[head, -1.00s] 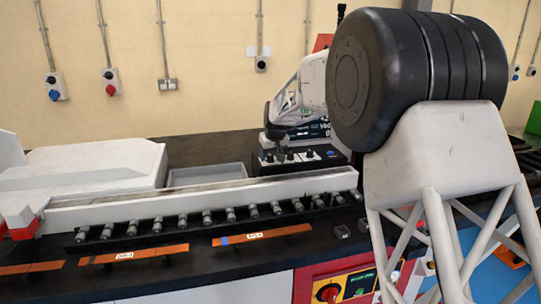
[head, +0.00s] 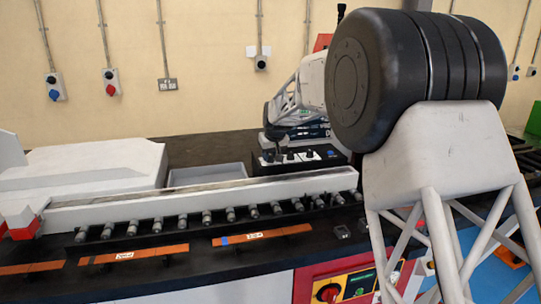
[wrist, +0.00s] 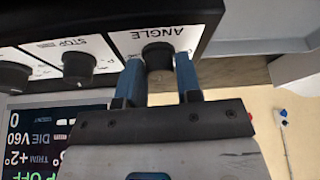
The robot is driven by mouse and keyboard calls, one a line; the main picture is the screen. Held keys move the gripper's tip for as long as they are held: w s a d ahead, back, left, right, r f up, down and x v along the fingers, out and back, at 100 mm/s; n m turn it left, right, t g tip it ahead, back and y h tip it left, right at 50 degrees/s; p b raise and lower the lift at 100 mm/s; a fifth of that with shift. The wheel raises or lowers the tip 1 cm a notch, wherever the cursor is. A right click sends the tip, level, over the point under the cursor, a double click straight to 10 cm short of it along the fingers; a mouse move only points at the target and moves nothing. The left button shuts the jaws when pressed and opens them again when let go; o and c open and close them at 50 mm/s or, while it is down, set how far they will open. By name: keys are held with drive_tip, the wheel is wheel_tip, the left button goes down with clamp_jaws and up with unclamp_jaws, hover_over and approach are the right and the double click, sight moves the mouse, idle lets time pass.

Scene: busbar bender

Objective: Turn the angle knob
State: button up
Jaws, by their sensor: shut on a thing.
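The angle knob (wrist: 158,55) is a black round knob under the upside-down label ANGLE on a white panel strip in the wrist view. My gripper (wrist: 159,70) has its two blue fingers on either side of the knob, shut on it. The knob's pointer mark cannot be made out. In the head view my gripper (head: 273,142) reaches down to the left end of the black control box (head: 315,161). The angle knob is too small to read there.
A STOP knob (wrist: 78,65) and another black knob (wrist: 12,75) sit beside the angle knob. A lit display (wrist: 55,135) lies near the gripper in the wrist view. A grey tray (head: 207,175) stands left of the box. A long white rail (head: 200,196) with rollers runs in front.

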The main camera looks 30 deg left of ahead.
drive_tip(key=shift+m, duration=0.4)
drive_tip(key=m+t+h, duration=0.1)
drive_tip(key=m, duration=0.2)
drive_tip(key=shift+a+m+t+h, duration=0.1)
drive_tip(key=shift+m+t+h, duration=0.4)
drive_tip(key=shift+m, duration=1.3)
drive_tip(key=o, duration=0.9)
drive_tip(key=shift+v, duration=3.9)
drive_tip(key=shift+a, duration=0.15)
